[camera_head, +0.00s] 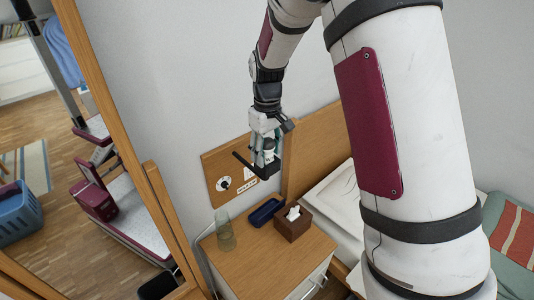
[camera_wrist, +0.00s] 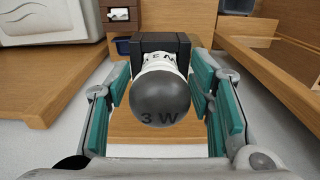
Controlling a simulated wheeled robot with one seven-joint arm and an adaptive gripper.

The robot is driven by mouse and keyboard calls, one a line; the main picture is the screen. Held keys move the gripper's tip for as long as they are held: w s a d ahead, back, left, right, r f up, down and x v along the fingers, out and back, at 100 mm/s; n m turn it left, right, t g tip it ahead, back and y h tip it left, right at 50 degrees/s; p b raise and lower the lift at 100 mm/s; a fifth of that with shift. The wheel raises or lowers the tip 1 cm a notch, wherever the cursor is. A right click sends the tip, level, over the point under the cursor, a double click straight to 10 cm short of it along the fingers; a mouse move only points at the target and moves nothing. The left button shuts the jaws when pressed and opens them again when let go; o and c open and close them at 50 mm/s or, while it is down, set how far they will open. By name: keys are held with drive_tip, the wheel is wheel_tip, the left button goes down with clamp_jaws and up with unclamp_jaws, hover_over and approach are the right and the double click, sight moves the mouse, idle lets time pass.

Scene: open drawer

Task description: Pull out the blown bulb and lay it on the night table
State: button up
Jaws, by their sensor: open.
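The blown bulb (camera_wrist: 160,97) is a dark grey globe marked "3 W" with a white, lettered neck. Its neck meets a black socket (camera_wrist: 183,45) in the wrist view. My gripper (camera_wrist: 160,80) is open, with its teal pads on both sides of the bulb and a visible gap to the globe on each side. In the head view my gripper (camera_head: 266,152) points down in front of the wooden wall panel, at the black lamp holder (camera_head: 265,172); the bulb there is mostly hidden by the fingers. The night table (camera_head: 262,268) stands below.
On the night table are a glass tumbler (camera_head: 225,230), a dark blue tray (camera_head: 265,212) and a brown tissue box (camera_head: 292,225). Its front and middle top are bare. A bed (camera_head: 336,195) stands to the right. A wood-framed mirror (camera_head: 115,120) stands at left.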

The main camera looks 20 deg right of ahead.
sight(267, 140)
drive_tip(key=shift+c, duration=0.3)
clamp_jaws()
drive_tip(key=shift+r+p, duration=0.7)
drive_tip(key=shift+r, duration=2.35)
